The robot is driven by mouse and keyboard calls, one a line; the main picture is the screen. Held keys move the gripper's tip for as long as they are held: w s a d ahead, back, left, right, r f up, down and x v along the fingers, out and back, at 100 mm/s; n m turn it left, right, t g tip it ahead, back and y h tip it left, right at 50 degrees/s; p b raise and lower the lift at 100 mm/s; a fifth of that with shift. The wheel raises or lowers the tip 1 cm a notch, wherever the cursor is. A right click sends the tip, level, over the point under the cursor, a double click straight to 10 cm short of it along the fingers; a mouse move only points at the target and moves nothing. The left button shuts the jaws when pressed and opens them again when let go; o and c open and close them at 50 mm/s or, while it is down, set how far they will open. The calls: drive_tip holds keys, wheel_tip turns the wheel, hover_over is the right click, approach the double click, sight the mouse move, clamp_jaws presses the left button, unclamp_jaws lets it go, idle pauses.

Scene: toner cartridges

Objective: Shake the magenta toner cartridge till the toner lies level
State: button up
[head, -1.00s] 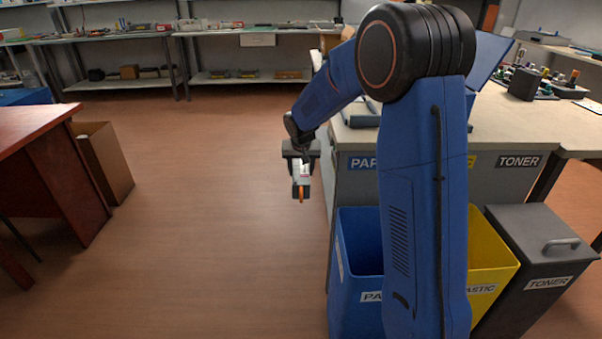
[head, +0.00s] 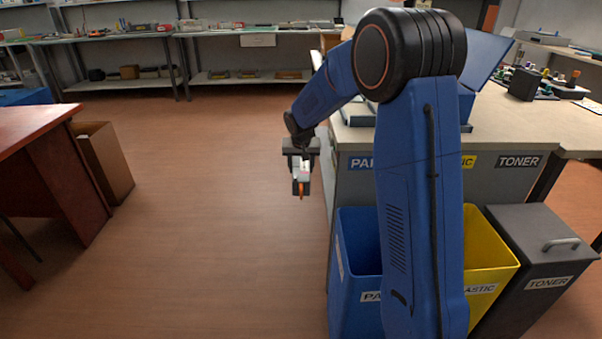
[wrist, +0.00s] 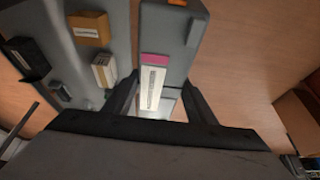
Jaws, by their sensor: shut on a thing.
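My gripper (head: 301,147) is shut on the magenta toner cartridge and holds it in the air over open floor, left of the counter. In the head view the cartridge (head: 303,172) is small, with a pale label and an orange part at its lower end. In the wrist view the cartridge (wrist: 177,30) is a long grey body between the two fingers (wrist: 163,100). It has a magenta strip, a white label and an orange tab at its far end. The toner inside cannot be seen.
A counter (head: 500,130) stands to the right, with a blue bin (head: 357,240), a yellow bin (head: 488,250) and a dark lidded toner bin (head: 535,260) before it. A reddish desk (head: 40,150) and cardboard box (head: 104,160) are left. The floor between is clear.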

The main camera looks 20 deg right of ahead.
sight(301, 186)
drive_tip(key=s+a, duration=0.1)
drive_tip(key=s, duration=0.3)
drive_tip(key=s+a, duration=0.1)
drive_tip(key=s, duration=0.2)
drive_tip(key=s+a, duration=0.1)
drive_tip(key=s, duration=0.3)
drive_tip(key=shift+s+a, duration=0.3)
drive_tip(key=shift+w+d, duration=0.6)
drive_tip(key=shift+w, duration=1.35)
drive_tip(key=shift+w+d, duration=0.6)
drive_tip(key=shift+w, duration=1.4)
drive_tip(key=shift+w+d, duration=0.6)
drive_tip(key=shift+w, duration=1.35)
drive_tip(key=s+a, duration=0.1)
drive_tip(key=s, duration=0.3)
drive_tip(key=s+a, duration=0.1)
drive_tip(key=s, duration=0.2)
drive_tip(key=s+a, duration=0.1)
drive_tip(key=s, duration=0.3)
drive_tip(key=shift+s+a, duration=0.3)
drive_tip(key=shift+s, duration=0.05)
drive_tip(key=w+d, duration=0.1)
drive_tip(key=w, duration=0.2)
drive_tip(key=w+d, duration=0.1)
drive_tip(key=w, duration=0.3)
drive_tip(key=w+d, duration=0.1)
drive_tip(key=w, duration=0.3)
drive_tip(key=shift+w+d+r, duration=0.1)
drive_tip(key=shift+w+d, duration=0.15)
drive_tip(key=shift+d, duration=0.05)
